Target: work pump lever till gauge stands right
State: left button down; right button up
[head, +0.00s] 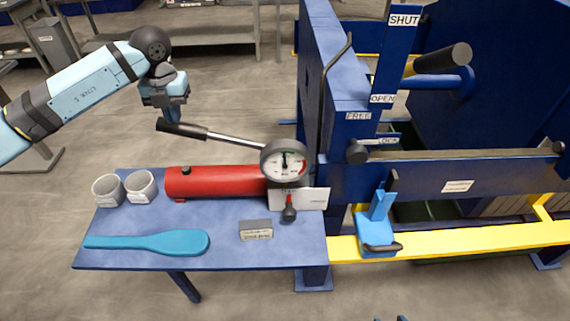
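The pump is a red cylinder (215,181) on a blue bench. Its lever (235,140) slants up to the left and ends in a black grip (182,129). The round gauge (286,164) stands at the pump's right end; its dark needle points about straight up, and its marks are too small to read. My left gripper (175,115) points down at the black grip, its fingers at or just behind it. I cannot tell whether they close on it. Small dark tips at the bottom edge may be my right gripper (390,319).
The bench (110,240) also holds two pale cups (125,187), a teal paddle (150,243), a grey labelled block (256,230) and a small black-knobbed valve (289,213). The blue press frame (345,75), with SHUT, OPEN, FREE and LOCK labels, and a yellow rail (470,237) stand right.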

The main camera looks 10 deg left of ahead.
pick_arm(q)
jog(key=f, duration=0.1)
jog(key=f+b, duration=0.1)
jog(key=f, duration=0.1)
jog(key=shift+s+a+f, duration=0.1)
jog(key=shift+a+f, duration=0.1)
jog(key=shift+f, duration=0.05)
jog(key=shift+r, duration=0.35)
jog(key=r+p, duration=0.1)
jog(key=r, duration=0.1)
jog(key=d+r+p, duration=0.1)
jog(key=r+p, duration=0.1)
jog(key=r, duration=0.1)
jog(key=shift+w+r, duration=0.2)
jog(key=shift+f, duration=0.2)
jog(key=shift+r, duration=0.1)
